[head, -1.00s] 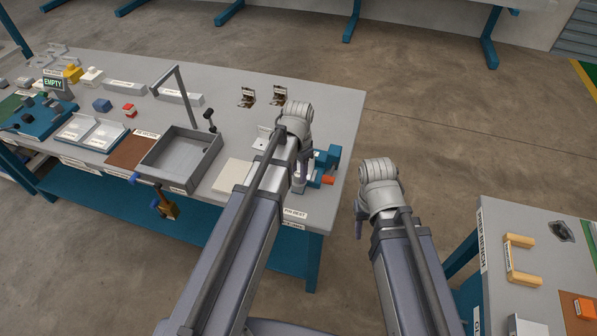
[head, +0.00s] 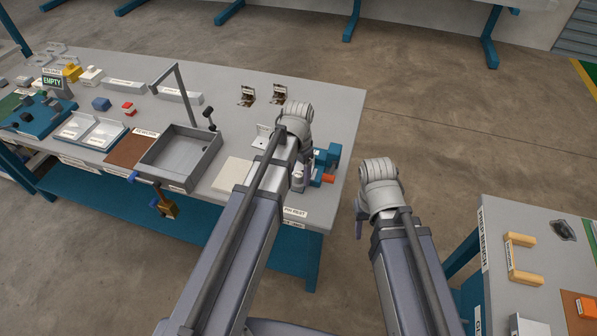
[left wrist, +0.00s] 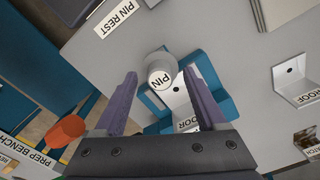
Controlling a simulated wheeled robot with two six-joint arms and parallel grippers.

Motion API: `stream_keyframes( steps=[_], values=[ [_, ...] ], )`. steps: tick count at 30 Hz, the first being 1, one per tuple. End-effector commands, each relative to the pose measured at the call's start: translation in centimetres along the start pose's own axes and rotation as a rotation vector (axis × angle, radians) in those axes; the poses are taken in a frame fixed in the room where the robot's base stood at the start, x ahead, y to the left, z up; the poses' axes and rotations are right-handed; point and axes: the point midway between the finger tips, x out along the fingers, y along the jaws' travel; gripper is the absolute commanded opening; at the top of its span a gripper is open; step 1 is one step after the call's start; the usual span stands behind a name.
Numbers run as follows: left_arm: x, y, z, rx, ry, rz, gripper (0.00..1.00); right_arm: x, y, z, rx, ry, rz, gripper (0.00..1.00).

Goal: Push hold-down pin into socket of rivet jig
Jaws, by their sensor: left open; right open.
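The light grey hold-down pin (left wrist: 158,74), marked PIN on its end, stands between the fingers of my left gripper (left wrist: 160,82) in the left wrist view. The fingers are open, with a gap on each side of the pin. The blue rivet jig (left wrist: 208,72) with a pale angled part lies around and beyond the pin. I cannot tell how deep the pin sits in a socket. In the head view the jig (head: 325,160) is at the bench's right end, partly hidden by my left arm. My right gripper (head: 361,222) is open and empty, off the bench.
The PIN REST label (left wrist: 115,17) is at the bench edge. An orange knob (left wrist: 66,130) is left of the fingers. A grey bracket (left wrist: 296,80) stands to the right. A grey tray (head: 180,158) is further left, and the prep bench (head: 500,300) is at right.

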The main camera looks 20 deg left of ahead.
Motion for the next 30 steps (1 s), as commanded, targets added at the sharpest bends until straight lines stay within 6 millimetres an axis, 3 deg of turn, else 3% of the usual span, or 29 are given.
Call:
stream_keyframes(
  steps=[8,19,30],
  values=[
    [-2.3,0.0,0.0,0.0,0.0,0.0,0.73,-2.3,0.2,0.1,0.0,0.0,0.0,0.5],
    [-7.1,0.0,0.0,0.0,0.0,0.0,0.73,-7.0,0.7,0.4,0.0,0.0,0.0,0.5],
    [-7.7,0.0,0.0,0.0,0.0,0.0,0.73,-7.6,0.7,0.5,0.0,0.0,0.0,0.5]
  ],
)
